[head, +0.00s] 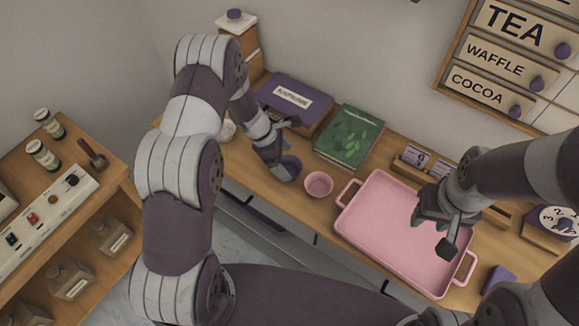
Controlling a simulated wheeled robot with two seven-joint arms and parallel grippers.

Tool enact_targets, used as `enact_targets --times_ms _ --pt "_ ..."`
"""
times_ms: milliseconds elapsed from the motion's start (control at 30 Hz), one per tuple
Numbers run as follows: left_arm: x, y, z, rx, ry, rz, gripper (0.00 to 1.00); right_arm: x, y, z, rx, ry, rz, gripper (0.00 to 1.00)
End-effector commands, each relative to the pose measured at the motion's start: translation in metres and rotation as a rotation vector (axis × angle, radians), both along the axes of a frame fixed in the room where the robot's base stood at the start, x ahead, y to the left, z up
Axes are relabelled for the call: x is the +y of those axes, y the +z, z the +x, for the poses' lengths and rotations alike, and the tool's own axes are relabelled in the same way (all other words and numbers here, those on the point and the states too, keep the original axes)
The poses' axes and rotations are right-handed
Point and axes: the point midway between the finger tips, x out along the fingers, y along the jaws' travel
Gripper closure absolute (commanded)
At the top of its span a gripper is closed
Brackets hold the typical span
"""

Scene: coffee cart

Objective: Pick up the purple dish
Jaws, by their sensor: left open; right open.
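The purple dish (291,162) is a small round bowl on the wooden counter, just left of a pink dish. It is partly hidden by my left gripper (287,149). That gripper is open and right at the dish; I cannot tell whether its fingers touch the dish. My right gripper (436,231) is open and empty above the pink tray.
The pink dish (318,184) stands close to the right of the purple one. The empty pink tray (385,225) lies further right. A side shelf (82,205) stands at left.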

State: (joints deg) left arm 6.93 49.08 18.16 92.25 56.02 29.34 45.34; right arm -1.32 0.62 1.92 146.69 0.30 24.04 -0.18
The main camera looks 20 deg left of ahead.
Motion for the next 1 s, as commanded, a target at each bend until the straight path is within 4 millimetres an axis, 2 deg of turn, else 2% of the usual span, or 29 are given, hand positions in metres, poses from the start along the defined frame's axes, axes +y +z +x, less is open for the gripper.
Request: enact_targets --times_ms 67,200,433,467,500,567,600,867,1000 --pt "-0.008 -0.010 0.000 0.004 -0.002 0.000 0.00 0.000 0.012 0.000 0.000 0.000 0.000 0.57" --pt "-0.016 -0.030 0.003 0.001 -0.003 0.001 0.00 0.000 0.013 0.000 0.000 0.000 0.000 0.57" --pt "-0.016 -0.034 0.003 -0.001 -0.001 0.001 0.00 0.000 0.012 0.000 -0.001 0.000 0.000 0.57" --pt "-0.016 -0.034 0.003 -0.001 -0.002 0.001 0.06 0.000 0.012 0.000 -0.001 0.000 0.000 0.57" --pt "-0.016 -0.034 0.003 -0.001 -0.002 0.001 0.20 0.000 0.012 0.000 -0.001 0.000 0.000 0.57" --pt "-0.016 -0.034 0.003 -0.001 -0.002 0.001 0.39 0.000 0.012 0.000 0.000 0.000 0.000 0.57" --pt "-0.016 -0.033 0.003 -0.001 -0.002 0.001 0.45 0.000 0.012 0.000 -0.001 0.000 0.000 0.57" --pt "-0.016 -0.033 0.003 -0.001 -0.002 0.001 0.45 0.000 0.011 0.000 -0.001 0.000 0.000 0.57" --pt "-0.016 -0.025 0.004 -0.003 -0.003 0.001 0.46 0.000 0.009 0.000 -0.001 0.000 0.000 0.57"
